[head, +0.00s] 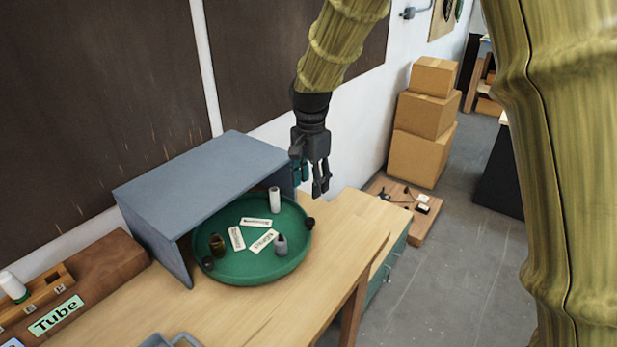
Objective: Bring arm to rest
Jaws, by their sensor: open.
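My gripper (311,177) hangs from my arm, pointing down, above the right rim of a round green tray (238,273). Its fingers are apart and nothing shows between them. The tray stands on the wooden bench, partly under a grey-blue shelf cover (205,180). On the tray are a white cylinder (275,200), a brown pot-like piece (217,245), a grey piece (281,245), small dark pieces and several white label cards (263,241).
A wooden rack with a "Tube" label (56,315) stands at the lower left. The bench top right of the tray is clear.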

